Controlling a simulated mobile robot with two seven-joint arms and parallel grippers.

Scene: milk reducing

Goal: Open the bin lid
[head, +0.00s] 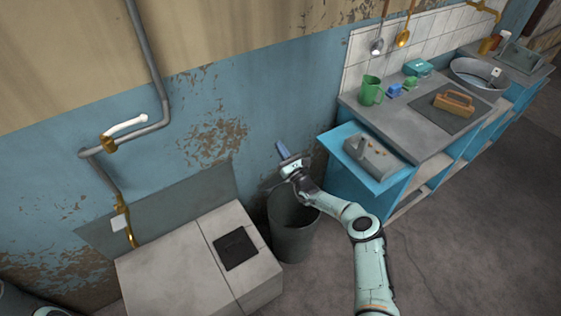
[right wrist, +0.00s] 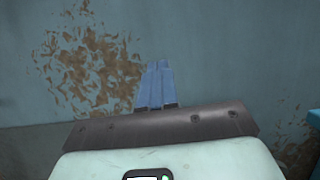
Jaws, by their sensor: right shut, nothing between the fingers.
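The grey round bin (head: 292,243) stands on the floor between the pale stove-like block and the blue cabinets. Its dark mouth shows below my right gripper and forearm, which cover part of the rim. I cannot clearly make out the lid; a small dark edge shows behind the gripper near the wall. My right gripper (head: 282,150) is above the back of the bin, its fingers pointing at the blue wall. In the right wrist view its blue fingers (right wrist: 156,84) are together and empty against the wall. My left gripper is not in view.
The pale block (head: 190,265) with a black plate stands close to the bin's left. The blue cabinet (head: 345,175) with a grey toolbox-like item (head: 373,157) is close to its right. A pipe (head: 150,60) runs along the wall. The floor at right is clear.

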